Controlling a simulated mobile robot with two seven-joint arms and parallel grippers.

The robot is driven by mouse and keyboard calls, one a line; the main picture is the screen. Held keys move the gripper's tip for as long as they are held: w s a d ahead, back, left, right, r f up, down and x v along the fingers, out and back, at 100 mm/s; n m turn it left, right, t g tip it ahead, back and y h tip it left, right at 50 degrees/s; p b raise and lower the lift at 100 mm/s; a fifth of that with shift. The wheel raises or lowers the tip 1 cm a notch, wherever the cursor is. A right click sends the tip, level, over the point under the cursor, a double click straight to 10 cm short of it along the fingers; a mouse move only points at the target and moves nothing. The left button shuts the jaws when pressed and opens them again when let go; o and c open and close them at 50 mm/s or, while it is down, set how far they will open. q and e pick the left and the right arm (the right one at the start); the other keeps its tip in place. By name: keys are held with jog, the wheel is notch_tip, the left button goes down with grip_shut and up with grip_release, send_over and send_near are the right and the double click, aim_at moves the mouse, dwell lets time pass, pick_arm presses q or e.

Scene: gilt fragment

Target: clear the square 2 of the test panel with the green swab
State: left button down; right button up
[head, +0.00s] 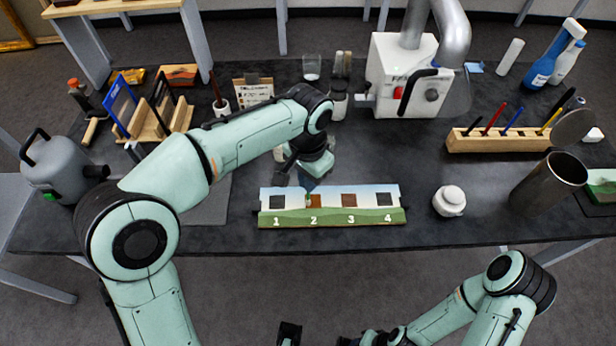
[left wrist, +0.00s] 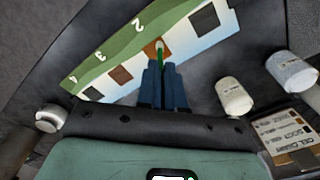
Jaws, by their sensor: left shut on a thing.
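My left gripper (head: 308,182) is above square 2 (head: 314,201), pointing down. In the left wrist view its blue fingers (left wrist: 164,85) are shut on the green swab (left wrist: 160,58), of which a short length shows. The swab's pale tip is at square 2 (left wrist: 152,48), seemingly touching it. Square 2 looks orange-brown, lighter than square 1 (left wrist: 204,20). My right arm is at the bottom right, its gripper cut off by the frame's edge.
A white round jar (head: 449,201) stands right of the panel, with a metal beaker (head: 547,184) beyond it. A wooden pen rack (head: 500,140) and a white machine (head: 400,75) stand behind. Two white containers (left wrist: 234,97) (left wrist: 288,70) show in the left wrist view.

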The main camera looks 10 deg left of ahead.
pick_arm(q)
jog(key=shift+f, duration=0.2)
jog(key=shift+d, duration=0.15)
jog(key=shift+p, duration=0.6)
dwell(2.0)
